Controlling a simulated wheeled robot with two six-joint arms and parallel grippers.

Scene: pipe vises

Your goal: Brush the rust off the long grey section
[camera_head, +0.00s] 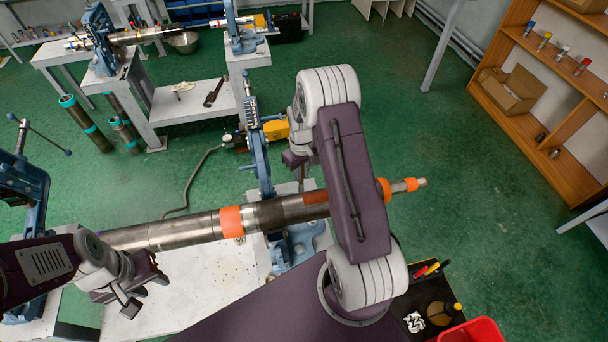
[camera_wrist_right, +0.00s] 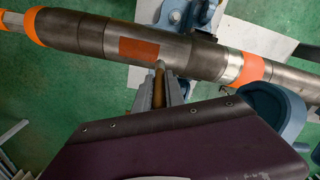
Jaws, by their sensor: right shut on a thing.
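A long pipe tool (camera_head: 180,232) lies across the vises, with orange bands along it. A rust-orange patch (camera_head: 315,197) is on its long grey section, partly beside my right arm; the patch (camera_wrist_right: 139,48) also shows in the right wrist view. My right gripper (camera_head: 299,160) is on the far side of the pipe, partly hidden by my arm. In the wrist view it (camera_wrist_right: 160,92) is shut on the brown handle of a brush (camera_wrist_right: 159,76), close to the pipe just beside the patch. Bristles and contact cannot be made out. My left gripper (camera_head: 138,290) looks open and empty, near the pipe's left part.
A blue vise (camera_head: 300,245) supports the pipe in the middle, and another blue vise (camera_head: 25,190) stands at the left. A black tray with tools (camera_head: 428,300) and a red bin (camera_head: 475,332) are at the lower right.

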